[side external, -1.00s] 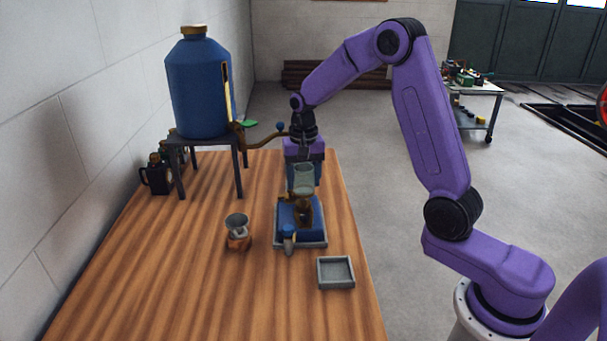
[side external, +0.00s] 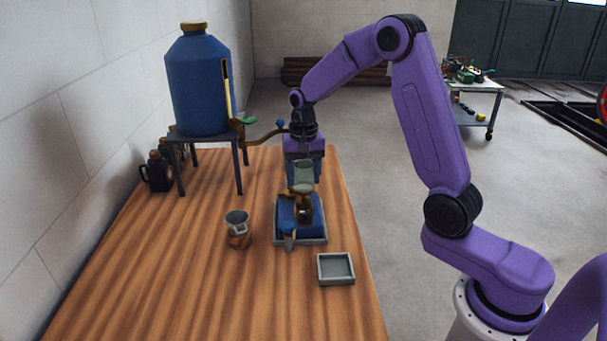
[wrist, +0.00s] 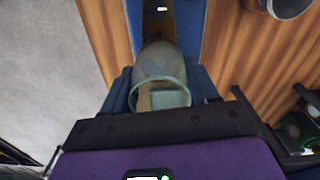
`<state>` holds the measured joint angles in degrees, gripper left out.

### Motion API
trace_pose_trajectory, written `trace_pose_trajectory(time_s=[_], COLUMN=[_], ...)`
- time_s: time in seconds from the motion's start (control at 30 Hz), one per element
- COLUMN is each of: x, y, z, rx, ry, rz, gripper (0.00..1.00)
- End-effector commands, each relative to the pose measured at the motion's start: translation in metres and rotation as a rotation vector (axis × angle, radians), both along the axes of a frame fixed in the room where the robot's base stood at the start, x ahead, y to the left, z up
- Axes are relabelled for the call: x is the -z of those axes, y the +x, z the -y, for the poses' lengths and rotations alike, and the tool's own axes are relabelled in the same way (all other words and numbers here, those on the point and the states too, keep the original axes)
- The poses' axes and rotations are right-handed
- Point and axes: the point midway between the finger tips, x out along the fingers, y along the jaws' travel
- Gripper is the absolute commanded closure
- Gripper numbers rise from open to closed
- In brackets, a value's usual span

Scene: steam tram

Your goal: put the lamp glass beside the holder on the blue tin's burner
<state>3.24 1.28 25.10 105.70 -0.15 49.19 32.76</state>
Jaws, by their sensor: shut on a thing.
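The lamp glass (side external: 303,176) is a clear, pale green tube, upright between the blue fingers of my gripper (side external: 303,182). The gripper is shut on it, and the glass also shows between the fingers in the wrist view (wrist: 160,76). The blue tin (side external: 287,216) lies in a grey tray (side external: 301,242), with its brass burner (side external: 304,210) directly below the glass in the side view. I cannot tell whether the glass touches the burner. A copper-coloured holder (side external: 238,240) with a grey metal cup (side external: 237,222) on top stands left of the tray.
A small empty grey tray (side external: 336,269) sits at the front right. A blue tank (side external: 198,85) on a dark stand (side external: 240,175) has a brass arm reaching near my gripper. A dark jug (side external: 157,175) stands at the left. The front left of the table is clear.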

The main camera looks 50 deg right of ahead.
Motion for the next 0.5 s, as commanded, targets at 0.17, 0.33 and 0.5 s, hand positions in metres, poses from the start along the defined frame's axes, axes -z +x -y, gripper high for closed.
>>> trace_pose_trajectory(time_s=[0.17, 0.33, 0.5], x=[0.0009, 0.004, 0.0077], y=[0.0, 0.0002, 0.0002], z=[0.0, 0.0, 0.0001], rx=[0.0, 0.0, 0.0], ry=[0.0, 0.0, 0.0], rz=[0.0, 0.0, 0.0], gripper=[0.72, 0.72, 0.72])
